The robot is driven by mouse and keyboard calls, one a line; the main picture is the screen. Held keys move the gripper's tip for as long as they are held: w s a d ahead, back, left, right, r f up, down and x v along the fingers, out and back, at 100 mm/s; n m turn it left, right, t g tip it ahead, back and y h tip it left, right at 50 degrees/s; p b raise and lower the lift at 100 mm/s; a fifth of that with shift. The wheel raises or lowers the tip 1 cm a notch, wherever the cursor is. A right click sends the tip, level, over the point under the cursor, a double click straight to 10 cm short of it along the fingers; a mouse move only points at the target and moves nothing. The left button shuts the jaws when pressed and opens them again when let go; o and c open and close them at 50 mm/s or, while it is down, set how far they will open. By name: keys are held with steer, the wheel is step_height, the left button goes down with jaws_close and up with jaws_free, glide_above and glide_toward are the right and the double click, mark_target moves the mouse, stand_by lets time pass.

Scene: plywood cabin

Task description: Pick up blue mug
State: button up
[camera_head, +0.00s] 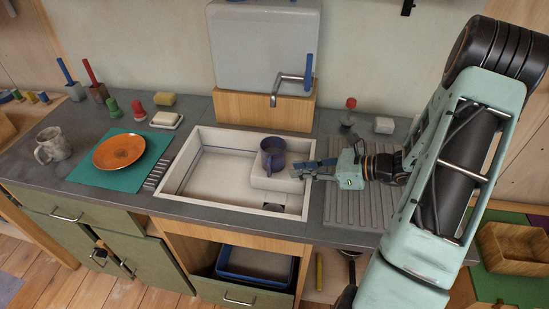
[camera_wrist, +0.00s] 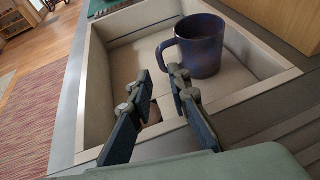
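The blue mug (camera_head: 273,154) stands upright on a raised light block (camera_head: 275,181) in the right part of the sink. In the wrist view the dark blue mug (camera_wrist: 201,46) is ahead and to the upper right of the fingers, its handle facing left. My gripper (camera_head: 306,170) reaches in from the right, just to the right of the mug. In the wrist view my gripper (camera_wrist: 166,80) has its fingers apart with nothing between the tips. The fingers look apart from the mug.
The sink (camera_head: 210,180) has raised walls around the mug. A faucet (camera_head: 286,84) stands behind it. To the left are an orange plate (camera_head: 118,151) on a green mat (camera_head: 101,178) and a grey mug (camera_head: 52,146). A ribbed drainboard (camera_head: 345,209) lies under my arm.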

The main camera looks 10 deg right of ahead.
mark_target(269, 176)
steer(key=x, duration=1)
steer(key=shift+w+a, duration=0.15)
steer(key=shift+a, duration=0.1)
steer(key=shift+c, duration=0.4)
jaws_close()
